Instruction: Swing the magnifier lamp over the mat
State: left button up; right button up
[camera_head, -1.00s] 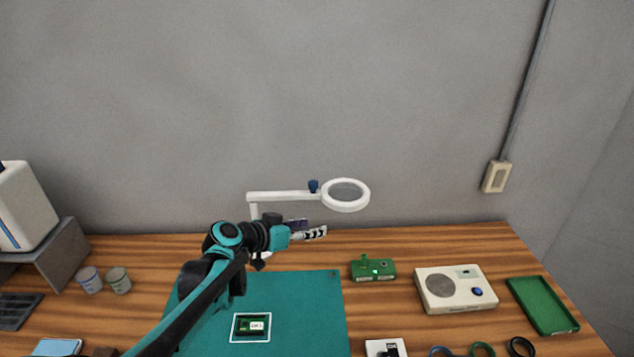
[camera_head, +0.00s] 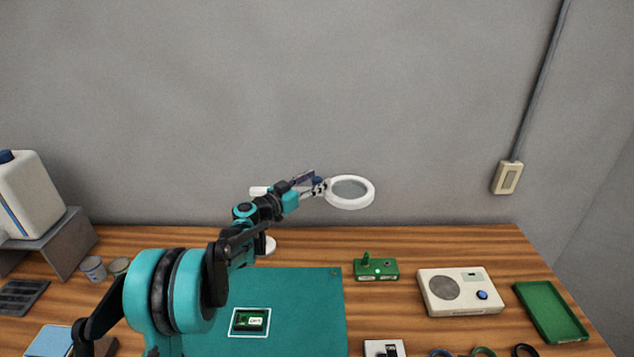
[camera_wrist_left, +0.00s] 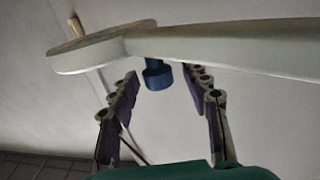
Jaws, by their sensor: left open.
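The magnifier lamp has a white ring head (camera_head: 366,202) with a lens, on a white arm whose left end shows behind my left arm. Its round white base (camera_head: 267,246) stands behind the mat. My left gripper (camera_head: 318,187) is at the lamp's blue knob, just left of the ring. In the left wrist view the blue knob (camera_wrist_left: 157,75) hangs under the white lamp arm (camera_wrist_left: 230,40), between the open fingers (camera_wrist_left: 160,100) and apart from both. The teal mat (camera_head: 310,310) lies in front, partly hidden by my arm. My right gripper is not in view.
A green board (camera_head: 250,321) lies in a white outline on the mat. Right of the mat are a green device (camera_head: 376,269), a white box with a round grille (camera_head: 459,291) and a green tray (camera_head: 551,311). Two cups and a white canister (camera_head: 28,193) stand left.

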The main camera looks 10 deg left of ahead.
pick_arm(q)
jog(key=shift+w+d, duration=0.3)
jog(key=shift+w, duration=0.05)
grip_shut()
jog(key=shift+s, duration=0.1)
